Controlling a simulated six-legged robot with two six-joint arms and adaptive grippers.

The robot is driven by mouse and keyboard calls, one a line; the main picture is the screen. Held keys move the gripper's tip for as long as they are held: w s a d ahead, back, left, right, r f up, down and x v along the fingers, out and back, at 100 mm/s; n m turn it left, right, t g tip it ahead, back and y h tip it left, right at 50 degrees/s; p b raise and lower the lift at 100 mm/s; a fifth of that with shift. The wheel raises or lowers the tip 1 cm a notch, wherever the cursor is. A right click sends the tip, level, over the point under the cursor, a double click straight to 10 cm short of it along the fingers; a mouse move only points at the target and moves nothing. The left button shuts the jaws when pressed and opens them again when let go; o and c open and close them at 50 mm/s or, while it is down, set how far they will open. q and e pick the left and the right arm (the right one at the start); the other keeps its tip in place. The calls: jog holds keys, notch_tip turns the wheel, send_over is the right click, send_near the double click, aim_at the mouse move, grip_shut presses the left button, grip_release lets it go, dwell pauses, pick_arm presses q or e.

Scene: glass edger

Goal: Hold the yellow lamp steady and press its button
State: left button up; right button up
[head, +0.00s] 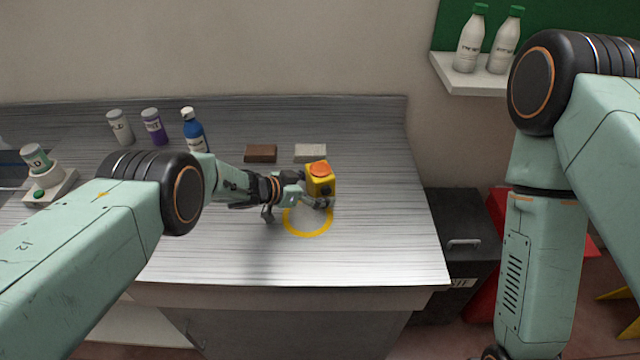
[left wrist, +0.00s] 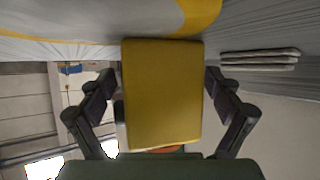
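The yellow lamp (head: 327,187) is a small yellow box with an orange-red button (head: 320,169) on top. It stands upright on the bench at the back edge of a yellow ring (head: 306,233). My left gripper (head: 311,190) reaches it from the left. In the left wrist view the lamp (left wrist: 162,95) fills the space between the two open fingers (left wrist: 162,92), with narrow gaps at both sides. A sliver of the button shows at its lower edge. My right arm hangs at the right of the head view; its gripper is out of view.
A brown block (head: 261,153) and a pale grey block (head: 311,153) lie behind the lamp. Two grey-lidded jars and a blue bottle (head: 193,131) stand at the back left. White bottles (head: 469,42) stand on a wall shelf. The bench front right is clear.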

pick_arm(q)
jog(key=shift+c, duration=1.4)
jog(key=shift+s+r, duration=0.15)
jog(key=c, duration=0.5)
jog(key=shift+o, duration=0.2)
pick_arm(e)
jog(key=shift+c, duration=0.4)
pick_arm(q)
jog(key=shift+f, duration=0.2)
pick_arm(e)
grip_shut()
pick_arm(q)
jog(key=shift+s, duration=0.1)
